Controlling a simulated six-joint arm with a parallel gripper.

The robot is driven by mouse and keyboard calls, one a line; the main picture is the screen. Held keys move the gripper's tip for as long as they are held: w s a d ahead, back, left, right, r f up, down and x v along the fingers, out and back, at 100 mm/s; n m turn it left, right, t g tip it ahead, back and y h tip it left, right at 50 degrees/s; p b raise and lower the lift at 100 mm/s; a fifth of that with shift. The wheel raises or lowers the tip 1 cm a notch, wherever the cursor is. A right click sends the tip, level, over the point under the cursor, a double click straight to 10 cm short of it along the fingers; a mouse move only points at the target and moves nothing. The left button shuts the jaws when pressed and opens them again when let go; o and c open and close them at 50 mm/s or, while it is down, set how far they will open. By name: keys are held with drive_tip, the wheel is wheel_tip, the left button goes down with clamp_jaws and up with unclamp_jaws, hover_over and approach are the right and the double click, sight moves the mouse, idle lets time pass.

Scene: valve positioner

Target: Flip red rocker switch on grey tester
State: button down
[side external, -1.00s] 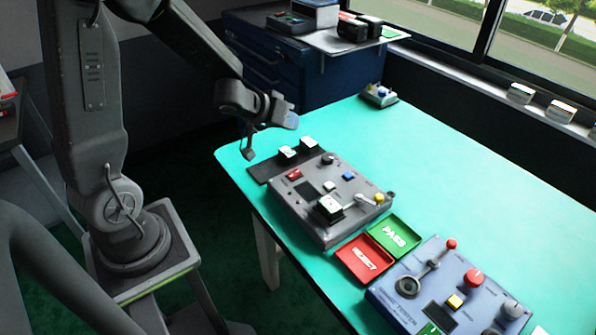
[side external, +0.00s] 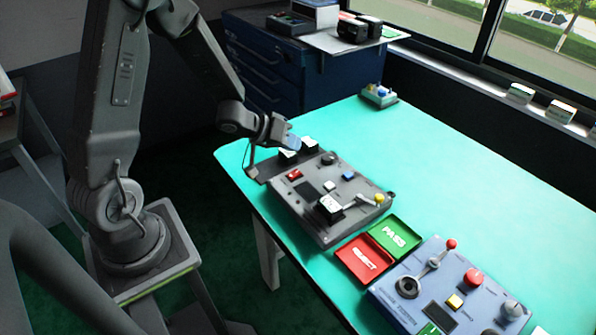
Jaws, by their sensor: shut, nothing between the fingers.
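The grey tester (side external: 310,215) lies on the turquoise table. Its red rocker switch (side external: 294,175) is at the tester's upper left corner; which way it is tipped is too small to tell. My gripper (side external: 293,143) is shut and empty. In the picture it is just above the tester's far left end, over the white-topped blocks and above the red switch. It does not appear to touch the switch.
Two white-topped blocks (side external: 310,144) stand on a dark pad (side external: 262,169) beside the tester. A red REJECT tray (side external: 362,258) and a green PASS tray (side external: 394,234) lie between the tester and a blue control box (side external: 425,300). The table's right side (side external: 470,185) is clear.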

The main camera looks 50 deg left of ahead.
sight(295, 171)
drive_tip(key=shift+w+f, duration=0.2)
drive_tip(key=shift+f, duration=1.3)
drive_tip(key=shift+w+f, duration=0.2)
drive_tip(key=shift+f, duration=1.3)
drive_tip(key=shift+f, duration=0.1)
drive_tip(key=shift+f, duration=0.3)
drive_tip(key=shift+w+f, duration=0.1)
drive_tip(key=shift+f, duration=0.25)
drive_tip(key=shift+r, duration=0.15)
idle(0.4)
drive_tip(key=shift+r, duration=0.65)
drive_tip(key=shift+s+r, duration=0.25)
drive_tip(key=shift+r, duration=1)
drive_tip(key=shift+s+r, duration=0.2)
drive_tip(key=shift+r, duration=1)
